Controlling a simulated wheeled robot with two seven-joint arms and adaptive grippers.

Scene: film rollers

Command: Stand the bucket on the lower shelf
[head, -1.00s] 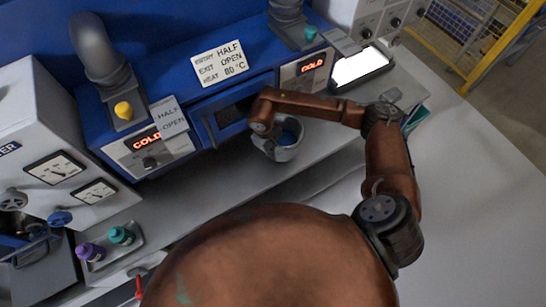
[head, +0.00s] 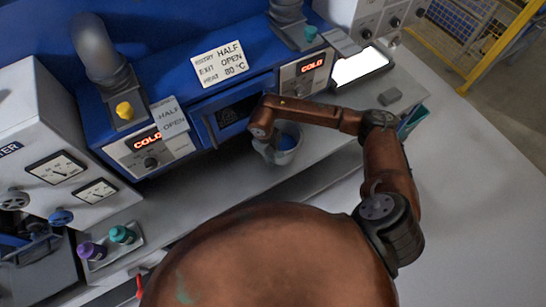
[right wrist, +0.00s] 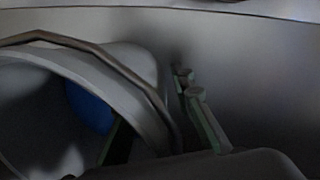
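The bucket (head: 288,155) is a small light grey pail with blue inside, in the middle of the head view, in front of the blue machine. It looks upright, but I cannot tell exactly which surface bears it. My right gripper (head: 266,150) is at its left side, pointing down. In the right wrist view the bucket's rim (right wrist: 130,92) and brown handle (right wrist: 95,52) fill the left. My right gripper (right wrist: 160,120) straddles the wall, one finger inside, the other outside with a gap to the wall, so it looks open. My left gripper is out of view.
The machine's open slot (head: 232,115) is behind the bucket. The grey counter (head: 205,185) runs along the machine's front, with a darker recess (head: 310,180) below its edge. A tray with a purple bottle (head: 92,251) and a teal bottle (head: 122,235) stands at left.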

